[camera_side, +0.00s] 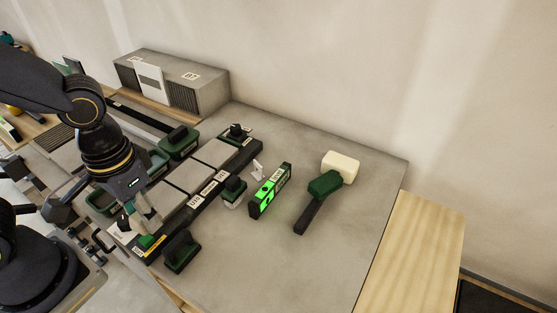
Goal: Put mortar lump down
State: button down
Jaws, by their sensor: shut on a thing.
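My gripper (150,232) points down at the near left end of the tile row, with its fingers shut. A small green piece (148,241) shows at the fingertips, low over the black-edged strip. The mortar lump is not clearly distinguishable there; the fingers and the small size hide its shape and whether it touches the surface below. Grey tiles (185,171) lie in a row behind my gripper, along a dark rail with white labels.
Green-and-black handled blocks stand around the tiles, one (181,251) close to the right of my gripper. A grey box (190,85) stands behind. The table's front right is clear.

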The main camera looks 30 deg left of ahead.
jog(key=w+d+f, duration=0.3)
jog(key=w, duration=0.4)
send_over(224, 224)
jog(key=f, duration=0.6)
jog(key=shift+s+a+f, duration=0.1)
jog(key=shift+s, duration=0.15)
jog(key=shift+w+f, duration=0.15)
jog(key=shift+f, duration=0.75)
jog(key=shift+w+f, duration=0.15)
jog(key=shift+f, duration=0.75)
jog(key=shift+f, duration=0.15)
jog(key=c, duration=0.7)
grip_release()
